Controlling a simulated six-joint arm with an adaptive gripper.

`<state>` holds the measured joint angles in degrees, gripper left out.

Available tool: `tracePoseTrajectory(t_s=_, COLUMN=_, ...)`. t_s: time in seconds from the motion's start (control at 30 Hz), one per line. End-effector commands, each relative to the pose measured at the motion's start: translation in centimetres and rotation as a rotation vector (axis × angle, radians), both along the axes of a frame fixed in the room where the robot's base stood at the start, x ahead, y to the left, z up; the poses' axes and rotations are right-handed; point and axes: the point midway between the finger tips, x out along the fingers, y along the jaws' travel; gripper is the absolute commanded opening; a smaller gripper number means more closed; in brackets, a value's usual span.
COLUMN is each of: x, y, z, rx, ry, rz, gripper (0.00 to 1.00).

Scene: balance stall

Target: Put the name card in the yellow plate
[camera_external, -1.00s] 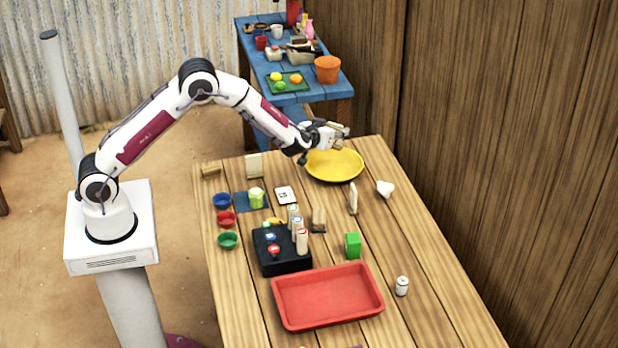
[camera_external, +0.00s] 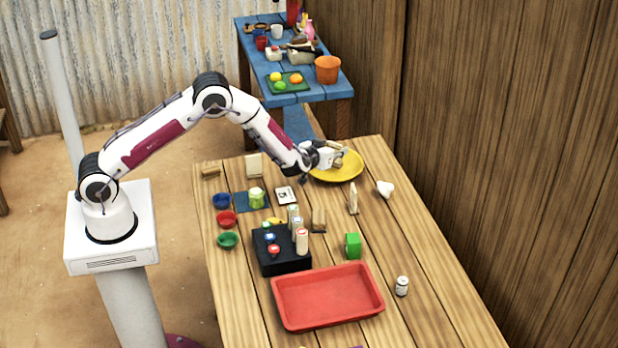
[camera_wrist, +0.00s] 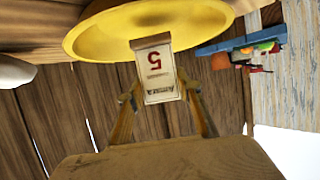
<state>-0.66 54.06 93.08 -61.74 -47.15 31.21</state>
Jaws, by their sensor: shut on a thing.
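The yellow plate (camera_external: 350,172) lies at the far edge of the table, and it fills the top of the wrist view (camera_wrist: 85,42). My gripper (camera_external: 338,157) is over the plate's left part. In the wrist view its two fingers (camera_wrist: 159,97) are shut on a small pale card (camera_wrist: 155,82), taken as the name card. The card bears a red 5 and a line of dark print. Its top end overlaps the plate's rim in that view. Whether it touches the plate cannot be told. In the external view the gripper mostly hides the card.
A white heart-shaped thing (camera_external: 385,188) and an upright pale card (camera_external: 353,201) stand near the plate. Another pale card (camera_external: 254,165) stands to the left. A black box (camera_external: 283,263), a green block (camera_external: 352,245) and a red tray (camera_external: 328,297) lie nearer the front.

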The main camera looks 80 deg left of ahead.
Motion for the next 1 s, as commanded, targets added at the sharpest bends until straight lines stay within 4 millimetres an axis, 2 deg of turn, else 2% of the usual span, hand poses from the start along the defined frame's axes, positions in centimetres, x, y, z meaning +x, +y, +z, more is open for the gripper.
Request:
tracePoseTrajectory(t_s=0.23, x=0.01, y=0.0, z=-0.9, rx=-0.001, ry=-0.001, rz=0.0, gripper=0.13)
tracePoseTrajectory(t_s=0.6, x=0.02, y=-0.01, z=-1.02, rx=0.0, ry=-0.002, rz=-0.001, gripper=0.13)
tracePoseTrajectory(t_s=0.63, x=0.01, y=-0.01, z=-1.04, rx=-0.001, ry=-0.001, rz=-0.001, gripper=0.42)
tracePoseTrajectory(t_s=0.7, x=0.01, y=0.0, z=-1.04, rx=-0.001, ry=-0.001, rz=-0.001, gripper=0.54)
tracePoseTrajectory(t_s=1.0, x=0.01, y=0.0, z=-1.03, rx=-0.001, ry=-0.001, rz=-0.001, gripper=0.54)
